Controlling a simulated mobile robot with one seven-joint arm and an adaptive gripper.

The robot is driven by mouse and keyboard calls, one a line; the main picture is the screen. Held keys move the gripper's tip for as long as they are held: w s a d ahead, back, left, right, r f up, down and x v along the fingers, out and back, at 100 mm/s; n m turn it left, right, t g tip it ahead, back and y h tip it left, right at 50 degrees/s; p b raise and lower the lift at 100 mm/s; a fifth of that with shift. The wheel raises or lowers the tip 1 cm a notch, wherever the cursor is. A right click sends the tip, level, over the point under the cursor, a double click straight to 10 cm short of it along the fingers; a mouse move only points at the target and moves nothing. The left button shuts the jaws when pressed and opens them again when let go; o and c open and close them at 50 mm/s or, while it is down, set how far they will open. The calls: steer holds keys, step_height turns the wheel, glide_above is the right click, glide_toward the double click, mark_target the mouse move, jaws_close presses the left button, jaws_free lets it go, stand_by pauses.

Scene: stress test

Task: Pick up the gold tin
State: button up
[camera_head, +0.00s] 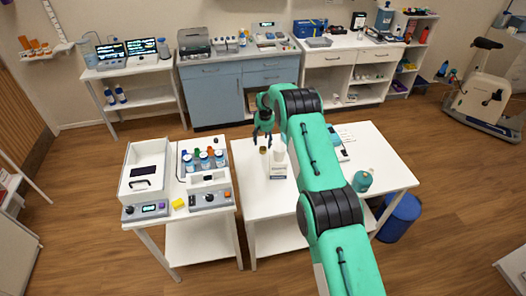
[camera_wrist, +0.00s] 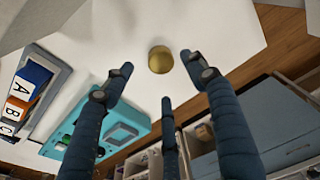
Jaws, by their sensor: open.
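The gold tin (camera_wrist: 160,60) is a small round golden object on the white table (camera_wrist: 220,25). In the wrist view it lies between and just beyond my open fingertips, with nothing touching it. In the head view the tin (camera_head: 263,150) is a small dark gold spot near the left part of the table's far side. My gripper (camera_head: 262,136) hangs just above and behind it, fingers pointing down. In the wrist view my gripper (camera_wrist: 155,65) shows spread dark blue fingers, empty.
A white box (camera_head: 278,170) stands close beside the tin. A teal device (camera_wrist: 110,130) and lettered blocks (camera_wrist: 28,90) show in the wrist view. A teal jar (camera_head: 362,181) stands at the table's right. A second table (camera_head: 172,215) with lab devices stands left.

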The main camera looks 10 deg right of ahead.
mark_target(263, 148)
steer(key=shift+f, duration=0.25)
steer(key=shift+f, duration=0.15)
steer(key=shift+w+a+f, duration=0.1)
steer(key=shift+w+f, duration=0.1)
steer(key=shift+f, duration=1.05)
steer(key=shift+w+f, duration=0.15)
steer(key=shift+f, duration=1.05)
steer(key=c, duration=1.1)
